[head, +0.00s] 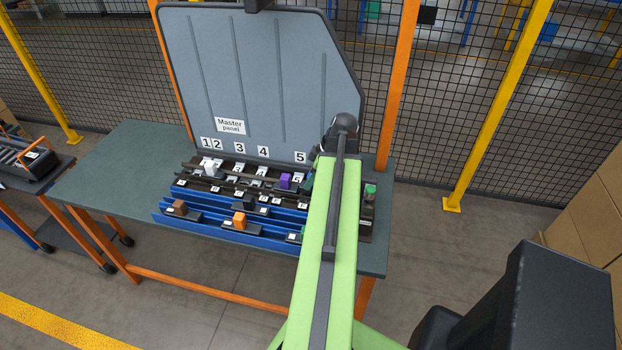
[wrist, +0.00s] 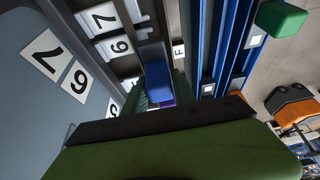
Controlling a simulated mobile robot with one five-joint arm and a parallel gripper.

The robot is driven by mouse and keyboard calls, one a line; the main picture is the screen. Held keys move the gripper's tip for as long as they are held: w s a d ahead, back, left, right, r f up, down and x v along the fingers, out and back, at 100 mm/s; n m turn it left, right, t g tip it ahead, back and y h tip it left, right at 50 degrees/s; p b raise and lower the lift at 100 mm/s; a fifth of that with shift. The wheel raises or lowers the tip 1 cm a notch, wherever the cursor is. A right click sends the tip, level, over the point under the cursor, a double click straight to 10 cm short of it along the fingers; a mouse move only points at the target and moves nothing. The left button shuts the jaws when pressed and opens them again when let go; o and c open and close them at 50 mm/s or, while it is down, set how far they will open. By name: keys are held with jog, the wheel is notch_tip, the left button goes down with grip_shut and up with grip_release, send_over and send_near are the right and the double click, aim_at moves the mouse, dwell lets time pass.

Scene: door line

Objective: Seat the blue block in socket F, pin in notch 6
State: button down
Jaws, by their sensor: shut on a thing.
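The blue block (wrist: 158,80) shows in the middle of the wrist view, between the green jaws of my gripper (wrist: 160,100), which is shut on it. It is over the rack beside the F label (wrist: 179,51), close to the notch labels 6 (wrist: 103,16) and 7 (wrist: 127,17). I cannot tell whether it touches the rack or where its pin is. Socket F itself is mostly hidden by the block and gripper. In the head view my arm covers the block and the right part of the rack.
The master panel (head: 255,85) stands upright behind the rack. A green block (head: 370,190) is at the right. The table's left part (head: 115,180) is clear.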

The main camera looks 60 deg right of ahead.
jog(key=shift+f+b, duration=1.05)
jog(key=shift+f, duration=0.25)
jog(key=c, duration=0.9)
grip_release()
jog(key=p+v, duration=1.6)
jog(key=v, duration=0.1)
jog(key=shift+r, duration=0.3)
